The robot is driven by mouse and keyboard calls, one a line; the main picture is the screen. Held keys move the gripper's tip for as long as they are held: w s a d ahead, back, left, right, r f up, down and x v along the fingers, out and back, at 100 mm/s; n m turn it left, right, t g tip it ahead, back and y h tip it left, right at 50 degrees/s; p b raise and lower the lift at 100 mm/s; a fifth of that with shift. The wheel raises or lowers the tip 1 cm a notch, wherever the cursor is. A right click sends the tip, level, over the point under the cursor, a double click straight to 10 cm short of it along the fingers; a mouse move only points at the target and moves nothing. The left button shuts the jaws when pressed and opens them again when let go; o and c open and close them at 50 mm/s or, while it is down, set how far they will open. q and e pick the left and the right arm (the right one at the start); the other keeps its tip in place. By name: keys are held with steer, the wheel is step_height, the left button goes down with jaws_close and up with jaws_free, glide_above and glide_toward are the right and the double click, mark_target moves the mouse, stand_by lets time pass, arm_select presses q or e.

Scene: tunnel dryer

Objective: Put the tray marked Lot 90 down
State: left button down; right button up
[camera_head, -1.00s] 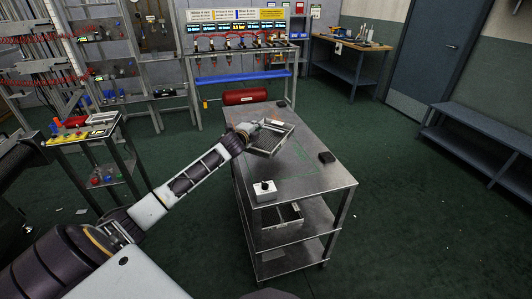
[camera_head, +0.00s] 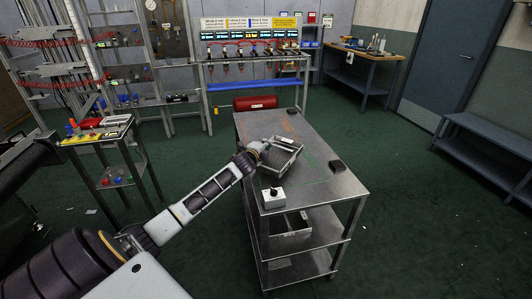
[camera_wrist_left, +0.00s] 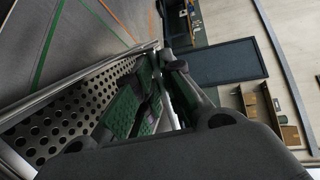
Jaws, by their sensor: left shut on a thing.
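The tray (camera_head: 287,166), a shallow metal one with light rims, is at my left gripper over the top of the steel cart (camera_head: 318,188). No Lot 90 mark can be read on it. My left gripper (camera_head: 267,147) is shut on its far-left edge. The left wrist view shows the tray's perforated metal (camera_wrist_left: 55,112) close up, with green and dark pieces by the gripper. The tray looks close to the cart top; I cannot tell whether it touches. My right gripper is not in view.
A white box with a black knob (camera_head: 273,199) stands near the cart's front-left edge. A small black object (camera_head: 337,165) lies at the right edge. Orange and green lines mark the top. Another tray (camera_head: 291,228) sits on the shelf below.

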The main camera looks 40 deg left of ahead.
mark_target(277, 152)
arm_select(q)
steer(key=shift+f, duration=0.45)
steer(key=shift+f+b, duration=0.3)
steer(key=shift+f, duration=0.9)
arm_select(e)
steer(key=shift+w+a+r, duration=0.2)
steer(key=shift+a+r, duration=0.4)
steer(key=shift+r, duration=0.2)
arm_select(q)
steer(key=shift+f, duration=0.1)
steer(key=c, duration=1.6)
jaws_free()
steer(key=shift+o, duration=0.4)
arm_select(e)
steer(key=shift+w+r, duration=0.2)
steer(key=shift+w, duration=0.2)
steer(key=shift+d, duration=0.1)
